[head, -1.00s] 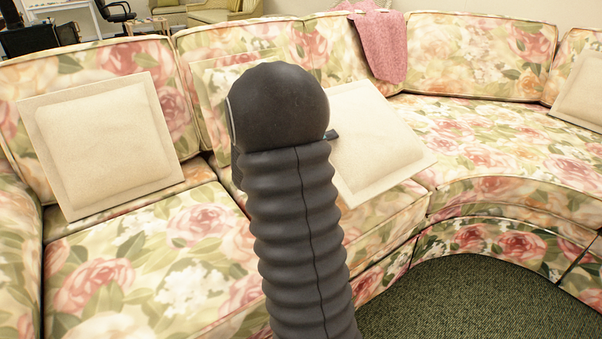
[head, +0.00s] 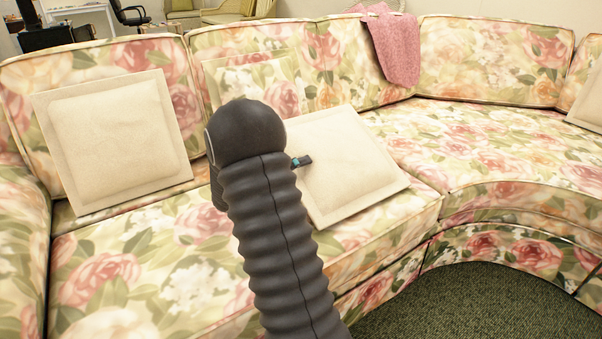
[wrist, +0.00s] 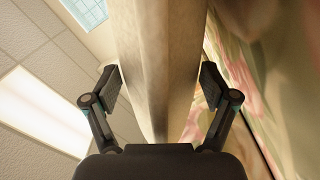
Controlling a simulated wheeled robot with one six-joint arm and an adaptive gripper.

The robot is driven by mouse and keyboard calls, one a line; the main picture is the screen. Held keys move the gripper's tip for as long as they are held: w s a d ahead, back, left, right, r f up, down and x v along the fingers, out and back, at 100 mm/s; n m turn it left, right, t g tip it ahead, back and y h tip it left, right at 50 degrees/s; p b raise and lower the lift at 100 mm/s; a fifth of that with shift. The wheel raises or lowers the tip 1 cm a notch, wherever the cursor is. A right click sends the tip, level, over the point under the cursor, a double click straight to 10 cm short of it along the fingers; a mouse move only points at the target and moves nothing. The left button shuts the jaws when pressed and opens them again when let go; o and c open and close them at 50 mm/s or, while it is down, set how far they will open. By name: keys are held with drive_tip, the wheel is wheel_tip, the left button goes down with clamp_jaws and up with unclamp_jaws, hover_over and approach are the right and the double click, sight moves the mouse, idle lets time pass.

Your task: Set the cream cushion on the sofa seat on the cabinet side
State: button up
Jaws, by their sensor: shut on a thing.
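A cream cushion (head: 350,165) is held tilted just right of my arm's dark end in the head view, over the middle of the floral sofa seat (head: 150,270). In the wrist view the cushion (wrist: 165,50) runs between the two fingers of my gripper (wrist: 163,88), one on each side. In the head view my arm hides most of the gripper and the cushion's left edge. I cannot tell whether its lower corner touches the seat. A second cream cushion (head: 115,140) leans on the backrest at left. I cannot make out a cabinet for certain.
A floral cushion (head: 245,78) leans on the backrest behind my arm. Another cream cushion (head: 588,100) is cut by the right edge. A pink throw (head: 395,50) hangs over the backrest. The curved right seat (head: 480,140) is bare. Dark carpet (head: 470,305) lies in front.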

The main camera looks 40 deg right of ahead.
drive_tip(key=shift+f, duration=0.1)
drive_tip(key=o, duration=1.3)
drive_tip(key=shift+f, duration=0.1)
drive_tip(key=a, duration=0.8)
drive_tip(key=w+a+p, duration=0.1)
drive_tip(key=a, duration=0.3)
drive_tip(key=shift+w, duration=0.1)
